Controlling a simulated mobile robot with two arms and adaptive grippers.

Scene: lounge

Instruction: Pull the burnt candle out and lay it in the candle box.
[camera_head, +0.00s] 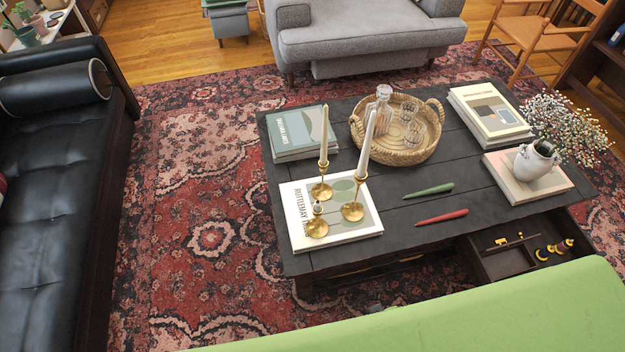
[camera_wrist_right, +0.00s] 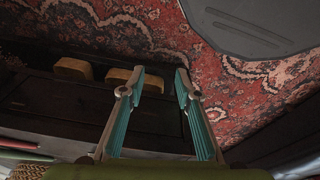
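Three brass candle holders stand on a white book on the dark coffee table. Two hold tall white candles, one on the left (camera_head: 324,138) and one on the right (camera_head: 368,145). The front holder (camera_head: 317,228) has only a very short stub (camera_head: 318,207) at its top, which looks like the burnt candle. My right gripper (camera_wrist_right: 160,76) is open in the right wrist view, with nothing between its teal-padded fingers. It does not show in the head view. My left gripper is in neither view. I cannot identify a candle box.
A green candle (camera_head: 428,190) and a red candle (camera_head: 441,217) lie on the table (camera_head: 390,222). A drawer (camera_head: 505,264) with small brass items is open at the right. A basket (camera_head: 361,156) with a decanter and glasses stands behind. A light green surface (camera_head: 480,315) fills the front.

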